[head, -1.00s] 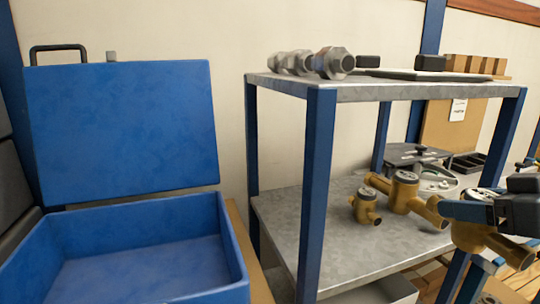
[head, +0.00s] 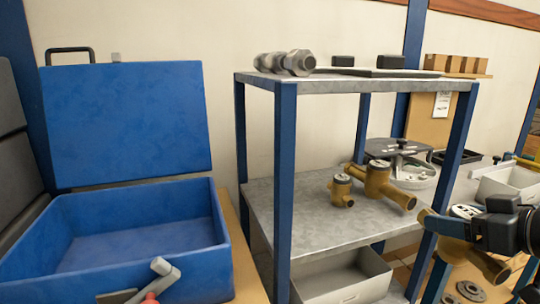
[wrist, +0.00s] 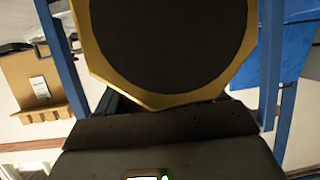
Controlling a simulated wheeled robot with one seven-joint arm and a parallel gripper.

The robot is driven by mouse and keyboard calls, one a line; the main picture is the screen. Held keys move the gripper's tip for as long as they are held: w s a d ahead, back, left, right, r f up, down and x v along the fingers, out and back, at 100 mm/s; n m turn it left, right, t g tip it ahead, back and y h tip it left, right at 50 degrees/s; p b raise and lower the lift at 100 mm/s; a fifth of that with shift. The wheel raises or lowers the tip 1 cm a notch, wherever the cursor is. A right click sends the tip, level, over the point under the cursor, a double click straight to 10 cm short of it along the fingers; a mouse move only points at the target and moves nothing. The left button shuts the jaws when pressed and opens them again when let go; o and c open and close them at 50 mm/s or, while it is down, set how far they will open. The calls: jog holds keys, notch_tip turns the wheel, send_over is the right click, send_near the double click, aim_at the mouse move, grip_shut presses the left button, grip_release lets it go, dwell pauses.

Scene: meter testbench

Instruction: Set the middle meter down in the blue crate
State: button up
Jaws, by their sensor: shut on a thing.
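My gripper (head: 445,224) is at the right edge of the head view, shut on a brass meter (head: 491,268) with a round pale face. Part of this meter is hidden by the jaws. It is held in the air beside the rack's front right post. In the wrist view, the held meter (wrist: 165,40) shows close up as a dark disc with a gold rim. The blue crate (head: 200,265) stands at the left with its lid (head: 125,125) raised. Its visible inside is empty. My gripper is well to the right of it.
A metal rack (head: 285,190) with blue posts stands between crate and gripper. A small brass meter (head: 342,191) and a larger one (head: 379,184) stand on its middle shelf. Grey fittings (head: 297,62) lie on top. A grey bin (head: 345,280) is below.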

jog(key=a+f+m+h, duration=0.1)
jog(key=a+f+h, duration=0.1)
jog(key=f, duration=0.8)
jog(key=a+f+m+h, duration=0.1)
jog(key=a+f+m, duration=0.1)
jog(key=f, duration=0.7)
jog(key=s+a+f+h, duration=0.1)
jog(key=s+a+f, duration=0.2)
jog(key=f, duration=0.5)
jog(key=s+a+f+m+t+h, duration=0.1)
jog(key=s+a+f, duration=0.3)
jog(key=s+f, duration=0.2)
notch_tip(320, 180, down, 2)
jog(key=shift+f, duration=0.25)
jog(key=shift+w, duration=0.1)
